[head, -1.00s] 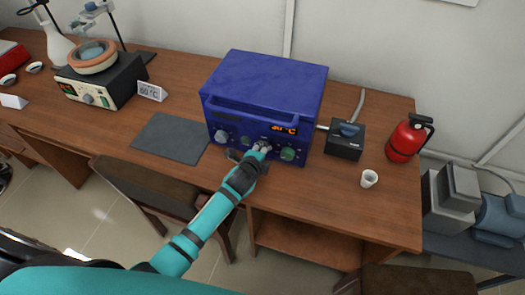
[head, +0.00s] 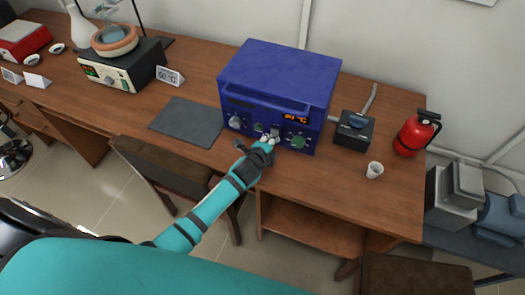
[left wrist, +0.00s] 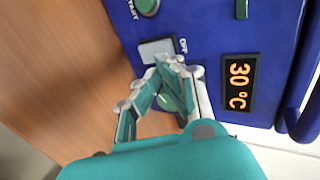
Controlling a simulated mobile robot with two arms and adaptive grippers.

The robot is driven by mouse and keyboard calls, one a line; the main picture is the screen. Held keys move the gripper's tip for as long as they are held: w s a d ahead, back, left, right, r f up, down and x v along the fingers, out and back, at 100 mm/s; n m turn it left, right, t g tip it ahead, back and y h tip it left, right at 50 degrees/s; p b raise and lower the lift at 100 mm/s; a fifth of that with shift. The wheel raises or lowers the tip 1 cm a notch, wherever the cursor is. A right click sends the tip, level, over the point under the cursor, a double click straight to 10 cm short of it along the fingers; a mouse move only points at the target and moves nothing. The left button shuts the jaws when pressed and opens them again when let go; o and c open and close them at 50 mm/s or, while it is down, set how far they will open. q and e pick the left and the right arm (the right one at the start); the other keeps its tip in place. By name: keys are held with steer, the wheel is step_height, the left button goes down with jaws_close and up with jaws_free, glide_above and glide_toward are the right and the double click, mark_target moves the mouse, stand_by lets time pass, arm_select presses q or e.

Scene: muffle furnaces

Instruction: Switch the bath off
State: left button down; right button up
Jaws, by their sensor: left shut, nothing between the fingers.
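A blue box (head: 278,78) with a front handle stands on the wooden desk. Its panel has an orange display (head: 296,118), a green knob (head: 298,142) and a grey rocker switch (head: 275,131). In the left wrist view the display (left wrist: 239,84) reads 30 °C, and the grey switch (left wrist: 157,50) has an "OFF" label beside it. My left gripper (head: 268,141) is shut and empty at the lower front of the panel. In the left wrist view its fingertips (left wrist: 170,66) are at the switch's edge; contact cannot be told. My right gripper is not in view.
A heater box (head: 120,70) with a bowl on top stands at the left, by a 60 °C card (head: 169,76). A grey mat (head: 187,122) lies left of the blue box. A dark switch box (head: 354,131), white cup (head: 374,170) and red extinguisher (head: 416,134) stand right.

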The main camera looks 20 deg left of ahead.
arm_select(q)
steer(key=r+v, duration=0.1)
steer(key=v, duration=0.9)
steer(key=shift+w+r+b, duration=0.2)
steer(key=shift+r+b, duration=0.2)
steer(key=shift+b, duration=0.05)
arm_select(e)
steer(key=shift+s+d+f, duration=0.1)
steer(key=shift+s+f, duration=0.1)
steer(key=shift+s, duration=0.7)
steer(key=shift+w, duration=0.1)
